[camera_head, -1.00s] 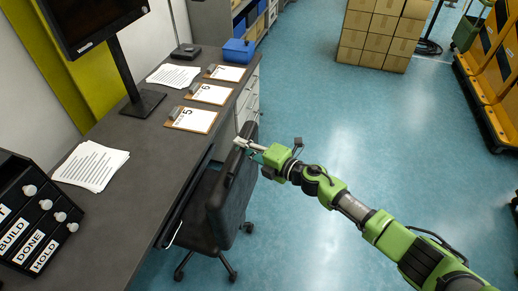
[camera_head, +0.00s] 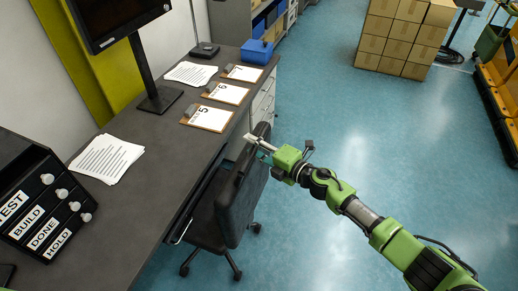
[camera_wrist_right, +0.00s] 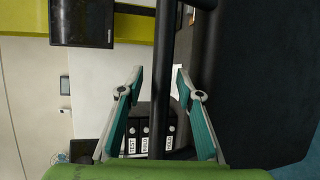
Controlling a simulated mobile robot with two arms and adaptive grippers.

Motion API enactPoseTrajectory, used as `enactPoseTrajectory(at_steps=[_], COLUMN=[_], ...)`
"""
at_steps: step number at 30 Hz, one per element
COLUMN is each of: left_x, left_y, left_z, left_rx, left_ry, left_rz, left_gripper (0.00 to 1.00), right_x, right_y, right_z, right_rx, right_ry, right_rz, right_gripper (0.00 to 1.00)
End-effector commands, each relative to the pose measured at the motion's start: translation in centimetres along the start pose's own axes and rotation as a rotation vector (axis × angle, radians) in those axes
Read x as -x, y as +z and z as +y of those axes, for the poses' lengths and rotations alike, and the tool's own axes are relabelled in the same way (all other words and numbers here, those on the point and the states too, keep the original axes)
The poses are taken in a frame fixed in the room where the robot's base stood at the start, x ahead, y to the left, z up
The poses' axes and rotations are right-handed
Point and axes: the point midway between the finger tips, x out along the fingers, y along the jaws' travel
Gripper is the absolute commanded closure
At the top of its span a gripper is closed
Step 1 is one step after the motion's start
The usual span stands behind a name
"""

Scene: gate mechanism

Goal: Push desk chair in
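The black desk chair (camera_head: 240,205) stands at the right side of the dark desk (camera_head: 133,212), partly under its edge. Its backrest stands upright, facing the desk. My right gripper (camera_head: 254,143) is at the top of the backrest in the head view, coming from the right. In the right wrist view my right gripper (camera_wrist_right: 160,95) has its two teal fingers spread apart. A dark bar (camera_wrist_right: 161,75) runs between them with gaps on both sides, and the dark backrest (camera_wrist_right: 255,75) fills the right. I cannot tell whether the gripper touches the chair. My left gripper is not in view.
On the desk are a monitor (camera_head: 120,15), papers (camera_head: 106,158), several clipboards (camera_head: 207,117), a blue box (camera_head: 257,53) and a labelled black button box (camera_head: 38,200). Stacked cartons (camera_head: 400,40) stand at the back right.

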Motion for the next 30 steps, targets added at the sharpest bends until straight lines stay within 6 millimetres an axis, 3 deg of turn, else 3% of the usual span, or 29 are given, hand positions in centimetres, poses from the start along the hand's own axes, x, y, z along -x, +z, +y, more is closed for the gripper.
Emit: enactPoseTrajectory(at_steps=[5,21,30], left_x=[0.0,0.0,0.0], left_y=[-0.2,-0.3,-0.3], left_z=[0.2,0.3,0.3], left_rx=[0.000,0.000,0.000], left_ry=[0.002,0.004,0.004], left_rz=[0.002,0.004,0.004], left_gripper=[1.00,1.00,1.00], right_x=[1.6,10.5,11.6], right_y=[0.1,-0.2,-0.2], right_z=[-0.1,-0.1,0.1], right_rx=[0.003,-0.001,0.000], right_ry=[-0.001,-0.002,0.001], right_rz=[0.000,0.003,0.004], right_gripper=[0.67,0.67,0.67])
